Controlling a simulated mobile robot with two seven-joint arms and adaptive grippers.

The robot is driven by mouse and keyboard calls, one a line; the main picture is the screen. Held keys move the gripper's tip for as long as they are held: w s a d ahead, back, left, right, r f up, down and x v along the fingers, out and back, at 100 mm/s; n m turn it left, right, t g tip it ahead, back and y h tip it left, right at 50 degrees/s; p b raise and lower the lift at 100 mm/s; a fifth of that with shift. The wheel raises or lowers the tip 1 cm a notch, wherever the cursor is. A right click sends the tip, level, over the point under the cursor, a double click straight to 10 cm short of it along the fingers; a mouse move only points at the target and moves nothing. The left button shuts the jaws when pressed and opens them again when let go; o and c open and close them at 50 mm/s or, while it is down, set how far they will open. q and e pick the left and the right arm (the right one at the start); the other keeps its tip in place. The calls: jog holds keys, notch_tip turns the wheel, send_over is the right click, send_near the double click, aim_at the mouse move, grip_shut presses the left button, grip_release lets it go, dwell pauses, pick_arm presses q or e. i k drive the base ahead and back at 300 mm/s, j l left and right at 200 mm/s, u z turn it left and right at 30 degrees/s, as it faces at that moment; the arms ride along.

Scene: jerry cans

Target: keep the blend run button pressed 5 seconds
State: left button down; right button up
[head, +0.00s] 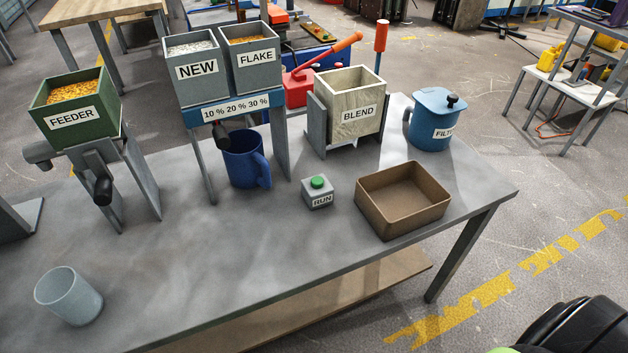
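The run button is a round green cap (317,181) on top of a small grey box (318,195) labelled RUN. It stands on the grey table, and nothing touches the cap. The blend bin (358,104), a pale open box labelled BLEND, stands behind it in a grey frame. A red-topped lever (381,50) rises behind the bin.
A brown tray (402,200) sits right of the button. A blue pitcher (247,158) stands behind left, under the NEW and FLAKE bins. A blue filter jug (434,120), green feeder (76,108) and clear cup (69,296) share the table.

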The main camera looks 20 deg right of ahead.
aim_at(317, 182)
jog(key=l+u, duration=0.1)
jog(key=l, duration=0.7)
jog(key=k+l+u, duration=0.1)
jog(key=l, duration=0.7)
jog(key=k+l, duration=0.1)
jog(key=l, duration=0.75)
jog(key=u, duration=0.05)
